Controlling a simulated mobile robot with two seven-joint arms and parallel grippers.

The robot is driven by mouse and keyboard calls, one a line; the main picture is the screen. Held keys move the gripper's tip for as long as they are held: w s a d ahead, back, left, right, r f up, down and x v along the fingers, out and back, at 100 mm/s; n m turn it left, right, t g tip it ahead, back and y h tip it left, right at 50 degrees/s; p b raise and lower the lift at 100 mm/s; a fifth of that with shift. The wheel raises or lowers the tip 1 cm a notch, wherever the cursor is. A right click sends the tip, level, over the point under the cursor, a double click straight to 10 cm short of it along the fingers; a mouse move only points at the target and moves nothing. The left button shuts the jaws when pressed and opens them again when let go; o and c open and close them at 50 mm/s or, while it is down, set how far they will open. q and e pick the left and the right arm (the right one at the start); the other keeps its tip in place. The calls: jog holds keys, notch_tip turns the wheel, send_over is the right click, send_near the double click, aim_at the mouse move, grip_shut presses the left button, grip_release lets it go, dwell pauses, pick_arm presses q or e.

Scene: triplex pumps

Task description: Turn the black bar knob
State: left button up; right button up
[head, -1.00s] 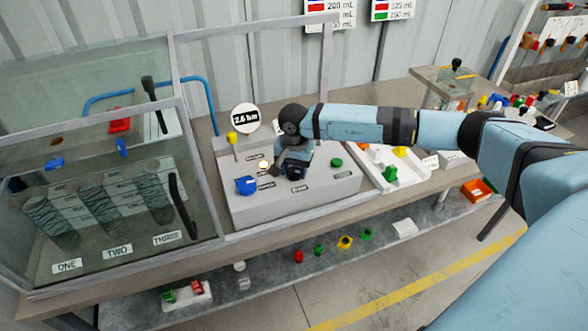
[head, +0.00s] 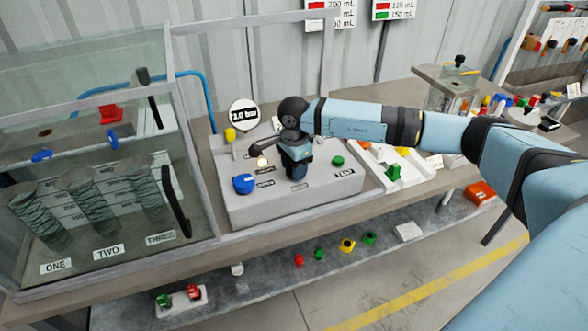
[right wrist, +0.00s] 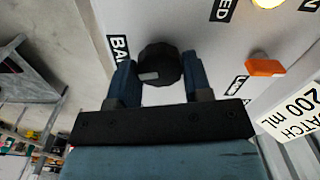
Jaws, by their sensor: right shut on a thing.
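The black bar knob (right wrist: 160,65) is a round, faceted black knob with a grey mark, standing on the light panel in the right wrist view. A label starting "BA" is beside it. My right gripper (right wrist: 158,72) has a finger on each side of the knob and is shut on it. In the head view my right gripper (head: 299,176) points down onto the grey console (head: 250,212) and hides the knob. The round sign (head: 243,114) behind the console reads 3.0 bar. My left gripper is not in view.
A blue knob (head: 243,184), a lit lamp (head: 262,162) and a green button (head: 338,160) are near the gripper on the console. An orange switch (right wrist: 265,67) is right of the knob. A glass-fronted case (head: 100,215) stands left; a white tray (head: 408,177) lies right.

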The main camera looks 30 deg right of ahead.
jog(key=shift+r+m, duration=0.1)
jog(key=shift+m, duration=0.6)
jog(key=o, duration=0.9)
notch_tip(320, 180, up, 14)
jog(key=shift+f+b, duration=0.1)
jog(key=shift+b, duration=0.65)
